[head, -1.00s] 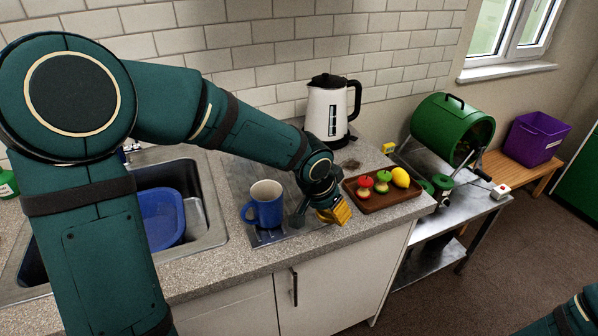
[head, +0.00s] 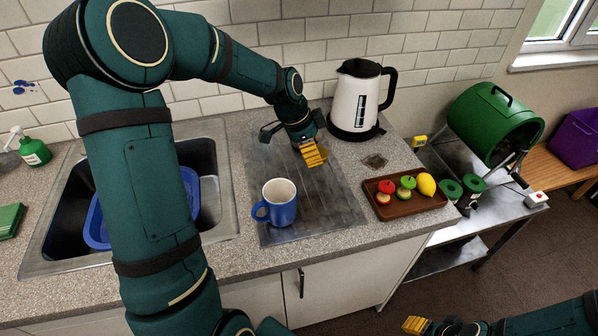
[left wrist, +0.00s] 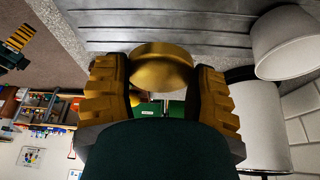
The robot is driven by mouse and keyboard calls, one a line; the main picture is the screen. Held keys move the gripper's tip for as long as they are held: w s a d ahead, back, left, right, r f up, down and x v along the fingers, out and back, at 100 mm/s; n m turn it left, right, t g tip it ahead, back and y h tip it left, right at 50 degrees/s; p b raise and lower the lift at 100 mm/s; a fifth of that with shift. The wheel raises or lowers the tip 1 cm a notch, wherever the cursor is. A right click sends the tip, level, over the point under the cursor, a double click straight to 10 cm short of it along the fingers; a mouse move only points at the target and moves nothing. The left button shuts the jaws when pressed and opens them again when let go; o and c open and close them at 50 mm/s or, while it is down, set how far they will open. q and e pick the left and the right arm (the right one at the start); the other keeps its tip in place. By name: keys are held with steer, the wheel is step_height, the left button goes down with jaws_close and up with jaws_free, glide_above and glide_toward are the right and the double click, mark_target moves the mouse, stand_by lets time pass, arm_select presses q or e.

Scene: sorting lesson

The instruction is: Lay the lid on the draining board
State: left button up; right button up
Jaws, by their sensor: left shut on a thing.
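My left gripper (head: 314,157) is over the back part of the grey, ridged draining board (head: 335,205), just left of the kettle. In the left wrist view, its two yellow fingers (left wrist: 163,88) are shut on a round, brass-coloured lid (left wrist: 162,66). The ridged board (left wrist: 180,28) shows beyond the lid; I cannot tell whether they touch. The lid is not distinguishable in the head view, where the fingers hide it. My right gripper (head: 416,325) shows at the bottom edge of the head view, away from the counter; its opening is unclear.
A blue mug (head: 282,212) stands on the board's front left. A white kettle (head: 350,98) stands at the back right. A brown tray (head: 400,208) with fruit lies right of the board. The sink (head: 222,215) is to the left. The board's middle and front right are clear.

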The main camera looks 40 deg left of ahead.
mark_target(314, 182)
arm_select(q)
step_height(314, 182, down, 10)
steer(key=shift+r+b, duration=0.15)
steer(key=shift+b, duration=0.5)
steer(key=o, duration=1)
steer(key=shift+c, duration=0.2)
steer(key=shift+a+r, duration=0.15)
steer(key=shift+r, duration=0.25)
steer(key=p+v, duration=0.1)
steer(key=v, duration=1)
steer(key=shift+r+p, duration=0.15)
steer(key=shift+p, duration=0.15)
